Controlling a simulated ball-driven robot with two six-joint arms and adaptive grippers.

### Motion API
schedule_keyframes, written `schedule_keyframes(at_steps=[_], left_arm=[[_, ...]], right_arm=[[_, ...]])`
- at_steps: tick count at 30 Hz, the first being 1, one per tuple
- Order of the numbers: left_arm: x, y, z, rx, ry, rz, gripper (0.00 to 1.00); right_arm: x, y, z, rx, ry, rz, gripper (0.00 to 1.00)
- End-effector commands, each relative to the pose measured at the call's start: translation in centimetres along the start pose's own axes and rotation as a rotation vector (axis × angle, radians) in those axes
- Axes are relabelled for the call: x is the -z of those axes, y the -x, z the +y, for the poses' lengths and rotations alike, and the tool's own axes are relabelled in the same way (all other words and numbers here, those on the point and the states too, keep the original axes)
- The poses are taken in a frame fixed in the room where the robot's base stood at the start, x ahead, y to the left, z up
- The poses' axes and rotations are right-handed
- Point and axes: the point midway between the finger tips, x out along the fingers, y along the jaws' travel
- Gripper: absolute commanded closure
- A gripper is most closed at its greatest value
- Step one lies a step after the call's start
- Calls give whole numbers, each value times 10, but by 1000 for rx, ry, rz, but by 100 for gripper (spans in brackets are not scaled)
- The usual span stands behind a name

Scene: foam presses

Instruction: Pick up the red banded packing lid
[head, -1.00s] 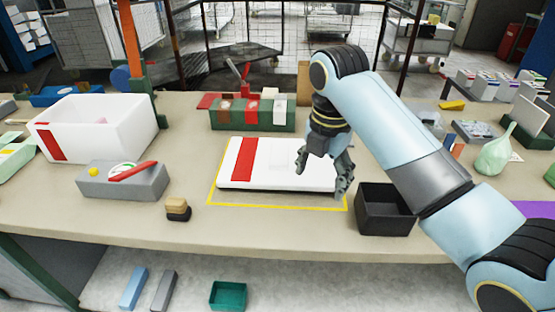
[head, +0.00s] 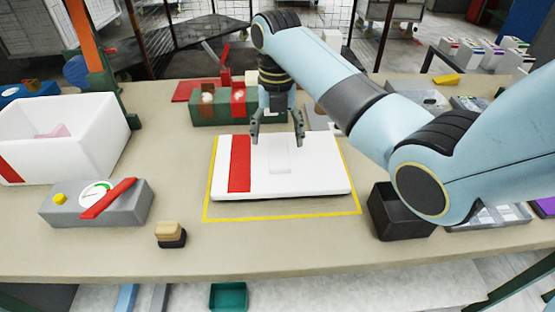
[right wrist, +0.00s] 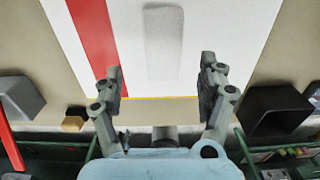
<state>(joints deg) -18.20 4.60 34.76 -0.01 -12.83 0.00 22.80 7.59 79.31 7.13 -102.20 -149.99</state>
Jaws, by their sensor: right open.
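The red banded packing lid (head: 320,175) is a flat white slab with a red band across its left part. It lies flat on the bench inside a yellow outline. A pale rectangular grip (head: 280,160) shows near its middle. My right gripper (head: 277,138) points down over the lid's far edge, fingers apart and empty. In the right wrist view the lid (right wrist: 220,25) fills the top, and the grip (right wrist: 163,43) lies between and beyond the open fingers (right wrist: 161,72). Whether the fingertips touch the lid cannot be told. My left gripper is not in view.
A white box (head: 75,125) and a grey unit with a dial and red lever (head: 125,212) stand left. A brush-like block (head: 170,236) sits in front. A dark open bin (head: 385,222) is close right. A green bin (head: 210,118) stands behind the lid.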

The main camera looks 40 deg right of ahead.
Motion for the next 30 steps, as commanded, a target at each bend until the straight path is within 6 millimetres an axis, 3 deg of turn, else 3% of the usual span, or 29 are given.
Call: schedule_keyframes(at_steps=[4, 12, 20, 30], left_arm=[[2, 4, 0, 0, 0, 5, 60], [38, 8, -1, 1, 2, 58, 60], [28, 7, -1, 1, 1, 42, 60], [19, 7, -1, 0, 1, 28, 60]], right_arm=[[-1, -14, -2, 1, -1, 2, 25], [-2, -51, -5, 0, -1, 1, 25], [-3, -54, -5, -1, -1, -1, 25], [-2, -54, -5, -1, -1, -1, 69]])
